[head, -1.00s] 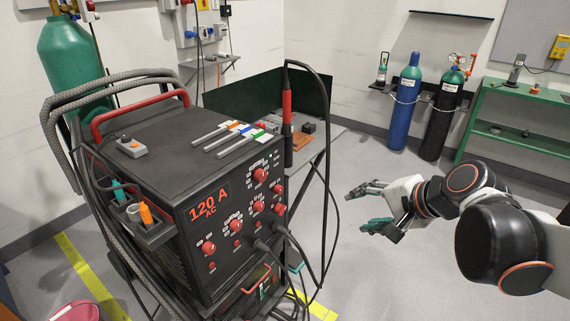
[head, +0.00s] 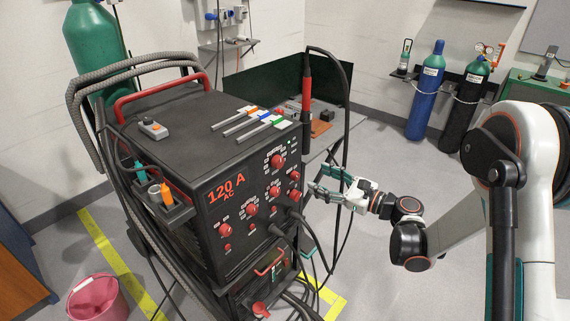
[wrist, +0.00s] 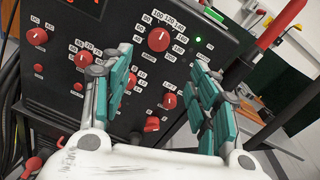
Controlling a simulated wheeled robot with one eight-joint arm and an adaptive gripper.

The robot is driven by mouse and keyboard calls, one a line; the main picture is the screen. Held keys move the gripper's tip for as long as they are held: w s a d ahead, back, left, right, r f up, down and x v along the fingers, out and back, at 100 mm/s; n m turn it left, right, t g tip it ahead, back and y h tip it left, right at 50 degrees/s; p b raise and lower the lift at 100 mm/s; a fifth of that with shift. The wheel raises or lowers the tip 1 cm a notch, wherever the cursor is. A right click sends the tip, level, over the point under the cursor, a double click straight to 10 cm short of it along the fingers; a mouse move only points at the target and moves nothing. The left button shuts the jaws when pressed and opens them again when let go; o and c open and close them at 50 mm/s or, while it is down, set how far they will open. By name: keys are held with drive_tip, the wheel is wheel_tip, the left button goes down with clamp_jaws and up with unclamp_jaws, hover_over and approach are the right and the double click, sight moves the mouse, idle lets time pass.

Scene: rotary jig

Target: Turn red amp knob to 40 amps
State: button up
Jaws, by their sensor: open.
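The red amp knob (wrist: 158,39) is the large knob at the upper middle of the welder's black front panel, ringed by white numbers. In the head view the amp knob (head: 278,161) is near the panel's upper right. My gripper (wrist: 160,62) has teal-padded fingers, spread apart and empty. In the wrist view the knob appears between and beyond the fingertips. In the head view my gripper (head: 317,180) is right of and slightly below the knob, apart from it.
Several smaller red knobs, including one at the lower right (wrist: 169,101), share the panel. A dark cable loop (head: 347,120) and red-handled torch (head: 306,95) hang beside the welder, close to my gripper. Plugs and cables (head: 300,225) stick out below.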

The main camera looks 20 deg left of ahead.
sight(281, 163)
drive_tip(key=b+x, duration=0.3)
drive_tip(key=x, duration=1.1)
drive_tip(key=shift+s+a+b, duration=0.1)
drive_tip(key=shift+b, duration=0.3)
drive_tip(key=shift+c, duration=0.6)
drive_tip(key=c, duration=0.9)
